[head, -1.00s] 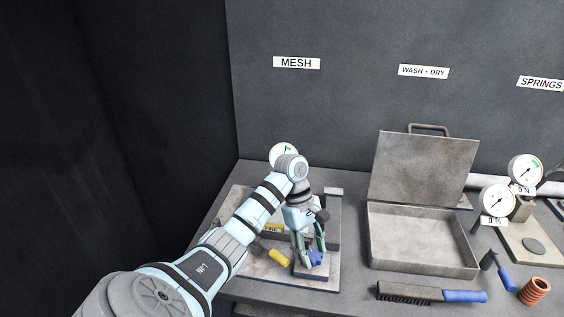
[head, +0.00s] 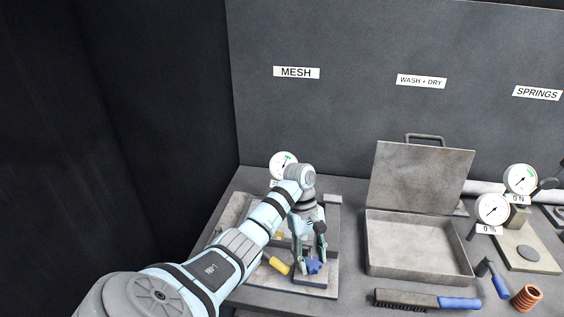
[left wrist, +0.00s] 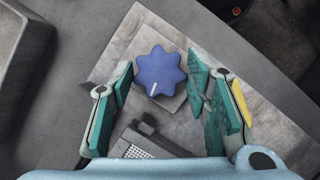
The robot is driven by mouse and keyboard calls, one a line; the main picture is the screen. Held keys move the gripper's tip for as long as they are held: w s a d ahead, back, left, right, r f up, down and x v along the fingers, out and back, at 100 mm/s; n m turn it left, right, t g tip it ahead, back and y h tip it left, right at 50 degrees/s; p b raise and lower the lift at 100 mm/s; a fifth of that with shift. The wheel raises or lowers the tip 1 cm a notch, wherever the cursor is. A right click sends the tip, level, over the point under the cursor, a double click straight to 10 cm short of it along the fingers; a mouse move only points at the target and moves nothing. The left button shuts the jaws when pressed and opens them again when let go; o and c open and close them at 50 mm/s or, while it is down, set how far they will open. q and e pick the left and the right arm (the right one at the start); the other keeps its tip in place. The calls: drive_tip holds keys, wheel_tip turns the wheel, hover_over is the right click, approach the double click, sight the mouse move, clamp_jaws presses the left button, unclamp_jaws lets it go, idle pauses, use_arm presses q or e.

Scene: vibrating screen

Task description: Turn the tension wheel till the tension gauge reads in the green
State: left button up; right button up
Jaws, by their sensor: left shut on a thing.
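The tension wheel is a blue lobed knob with a white line; it shows in the left wrist view (left wrist: 158,72) and low in the head view (head: 314,267). My left gripper (head: 312,262) reaches down over it, its teal fingers (left wrist: 162,84) on either side of the wheel, shut on it. The white line points down and slightly left in the wrist view. The tension gauge (head: 283,163) is a white dial with a green band at its upper right, behind my arm. Its lower part is hidden, and its needle is too small to read surely. My right gripper is not in view.
An open metal case (head: 420,270) stands to the right.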

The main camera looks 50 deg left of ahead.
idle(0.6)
use_arm(q)
drive_tip(key=o, duration=1)
drive_tip(key=p+v, duration=0.4)
drive_tip(key=v, duration=0.2)
drive_tip(key=shift+r+p, duration=0.1)
drive_tip(key=shift+p, duration=0.2)
